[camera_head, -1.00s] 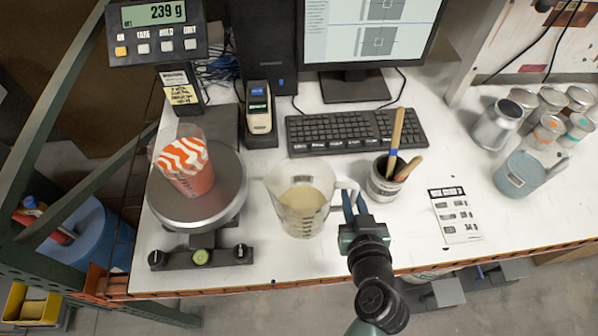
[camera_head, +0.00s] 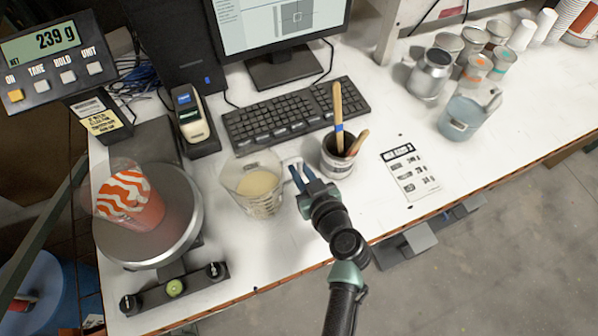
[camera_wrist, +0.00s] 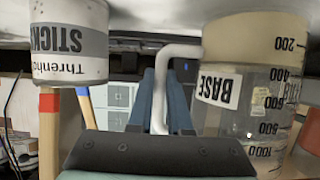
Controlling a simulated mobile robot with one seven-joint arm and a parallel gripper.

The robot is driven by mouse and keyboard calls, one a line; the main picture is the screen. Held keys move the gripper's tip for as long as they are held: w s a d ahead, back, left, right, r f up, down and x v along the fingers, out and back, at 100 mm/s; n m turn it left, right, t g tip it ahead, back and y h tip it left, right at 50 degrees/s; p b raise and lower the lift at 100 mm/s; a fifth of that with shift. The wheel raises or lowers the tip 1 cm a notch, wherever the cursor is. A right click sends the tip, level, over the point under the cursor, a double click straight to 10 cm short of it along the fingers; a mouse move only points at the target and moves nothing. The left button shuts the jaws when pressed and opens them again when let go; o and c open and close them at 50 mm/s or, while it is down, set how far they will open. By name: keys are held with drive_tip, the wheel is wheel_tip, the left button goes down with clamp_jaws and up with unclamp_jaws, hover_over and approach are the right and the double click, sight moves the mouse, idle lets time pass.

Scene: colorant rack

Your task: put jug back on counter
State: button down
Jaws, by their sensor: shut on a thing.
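The clear jug (camera_head: 251,187) holds a pale cream liquid and stands upright between the scale and the stick pot. My gripper (camera_head: 301,178) is shut on the jug's handle, right of its body. In the wrist view, which appears upside down, the white handle (camera_wrist: 163,85) lies between my fingers (camera_wrist: 162,103). The jug's BASE label (camera_wrist: 218,85) and its volume marks show there. The jug is at or close to the white counter (camera_head: 285,228); I cannot tell whether its bottom touches.
An orange-and-white cup (camera_head: 130,198) stands on the scale (camera_head: 178,235), whose display (camera_head: 46,42) reads 239 g. The stick pot (camera_head: 337,160) is close right of my gripper. A keyboard (camera_head: 290,111) lies behind. A blue-grey jug (camera_head: 463,119) and several cans are farther right.

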drive_tip(key=shift+w+f, duration=0.1)
drive_tip(key=shift+f, duration=0.7)
drive_tip(key=c, duration=0.8)
unclamp_jaws()
drive_tip(key=shift+c, duration=0.2)
